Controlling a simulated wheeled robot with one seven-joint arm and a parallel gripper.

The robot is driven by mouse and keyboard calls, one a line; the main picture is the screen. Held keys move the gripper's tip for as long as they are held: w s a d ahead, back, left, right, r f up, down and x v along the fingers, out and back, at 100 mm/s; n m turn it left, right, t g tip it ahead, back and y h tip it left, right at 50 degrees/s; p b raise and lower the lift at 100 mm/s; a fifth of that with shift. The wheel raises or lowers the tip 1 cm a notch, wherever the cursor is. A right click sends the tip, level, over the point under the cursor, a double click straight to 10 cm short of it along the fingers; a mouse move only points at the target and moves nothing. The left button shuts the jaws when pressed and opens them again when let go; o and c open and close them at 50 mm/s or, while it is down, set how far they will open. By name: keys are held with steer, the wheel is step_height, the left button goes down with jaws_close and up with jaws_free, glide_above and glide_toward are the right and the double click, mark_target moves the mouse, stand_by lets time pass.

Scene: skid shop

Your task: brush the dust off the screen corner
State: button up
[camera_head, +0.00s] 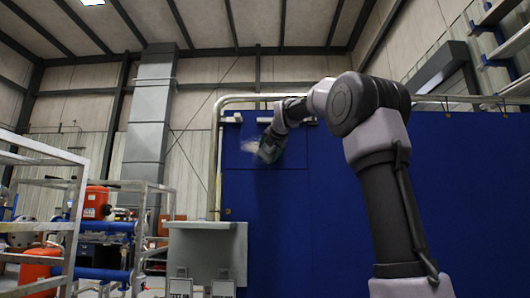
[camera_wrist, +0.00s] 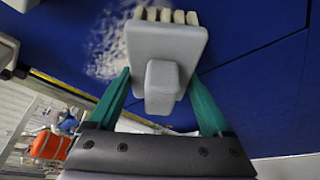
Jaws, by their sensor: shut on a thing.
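My gripper (camera_wrist: 160,82) is shut on a grey brush (camera_wrist: 165,45); its teal fingers lie on both sides of the brush's block grip. Pale bristles show at the brush's far edge. A whitish, speckled dust patch (camera_wrist: 106,45) lies on the blue screen (camera_wrist: 245,28), just left of the brush. In the head view my gripper (camera_head: 268,150) is up near the upper left part of the blue screen (camera_head: 285,195), beside the pale dust (camera_head: 250,147). I cannot tell whether the bristles touch the screen.
A grey cabinet (camera_head: 208,245) stands below, at the screen's left edge. Pale pipes (camera_head: 217,150) run up and over that edge. Metal racks (camera_head: 75,215) with red and blue equipment stand at the left.

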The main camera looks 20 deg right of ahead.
mark_target(275, 149)
steer(key=shift+s+d, duration=0.2)
steer(key=shift+d, duration=0.45)
steer(key=shift+s+d, duration=0.2)
steer(key=shift+d, duration=0.45)
steer(key=shift+w+a, duration=0.25)
steer(key=shift+a, duration=0.65)
steer(key=shift+w+a, duration=0.2)
steer(key=shift+a, duration=0.7)
steer(key=shift+w+a, duration=0.55)
steer(key=shift+a, duration=1)
steer(key=shift+w+a, duration=0.55)
steer(key=shift+a, duration=1)
steer(key=shift+w+a, duration=0.55)
steer(key=shift+a, duration=1)
steer(key=shift+w+a, duration=0.1)
steer(key=shift+a, duration=0.15)
steer(key=shift+r, duration=0.75)
steer(key=shift+s+d, duration=0.35)
steer(key=shift+d, duration=0.45)
steer(key=shift+s+d, duration=0.3)
steer(key=shift+d, duration=0.5)
steer(key=shift+s+d, duration=0.55)
steer(key=shift+d, duration=1.15)
steer(key=shift+s+d, duration=0.5)
steer(key=shift+d, duration=1.2)
steer(key=shift+s+d, duration=0.55)
steer(key=shift+d, duration=1.15)
